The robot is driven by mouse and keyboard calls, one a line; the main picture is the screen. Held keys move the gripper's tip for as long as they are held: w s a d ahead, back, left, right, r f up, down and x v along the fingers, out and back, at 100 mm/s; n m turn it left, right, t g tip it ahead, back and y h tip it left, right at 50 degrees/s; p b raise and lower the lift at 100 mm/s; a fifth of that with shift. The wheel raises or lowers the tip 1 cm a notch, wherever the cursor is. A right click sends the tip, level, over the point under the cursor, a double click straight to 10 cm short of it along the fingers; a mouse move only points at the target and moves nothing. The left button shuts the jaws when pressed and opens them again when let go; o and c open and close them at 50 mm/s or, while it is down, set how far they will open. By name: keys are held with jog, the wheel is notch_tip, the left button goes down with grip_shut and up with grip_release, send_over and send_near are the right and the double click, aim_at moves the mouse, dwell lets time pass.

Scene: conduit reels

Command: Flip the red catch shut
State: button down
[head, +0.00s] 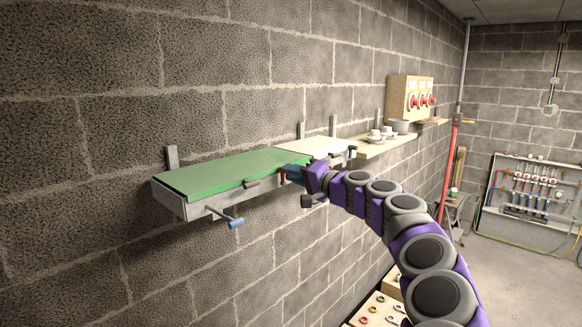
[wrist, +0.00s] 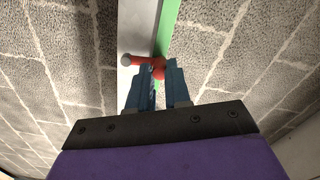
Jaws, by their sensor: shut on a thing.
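The red catch (wrist: 158,70) shows in the wrist view on the edge of a pale rail, beside a green strip. A short red arm reaches left from it to a grey-pink round end (wrist: 126,60). My gripper (wrist: 160,80) has its blue fingers on either side of the catch's red body and is shut on it. In the head view my gripper (head: 292,173) is at the right part of the front edge of the green-topped wall shelf (head: 225,172). There the fingers hide most of the catch.
A blue-handled lever (head: 236,222) sticks out below the shelf's front left. A small grey piece (head: 252,183) sits on the front edge. A pale shelf (head: 318,146) and a wooden shelf with cups (head: 388,146) continue along the block wall. Open floor lies to the right.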

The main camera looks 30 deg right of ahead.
jog(key=shift+d+m+p, duration=0.3)
jog(key=shift+m+p, duration=0.3)
jog(key=shift+m, duration=0.1)
jog(key=c, duration=1.4)
grip_release()
jog(key=shift+w, duration=0.1)
jog(key=o, duration=0.3)
jog(key=shift+d+f, duration=0.1)
jog(key=shift+d, duration=0.15)
jog(key=shift+o, duration=0.2)
jog(key=b+v, duration=0.1)
jog(key=v, duration=1.6)
jog(key=shift+d, duration=0.2)
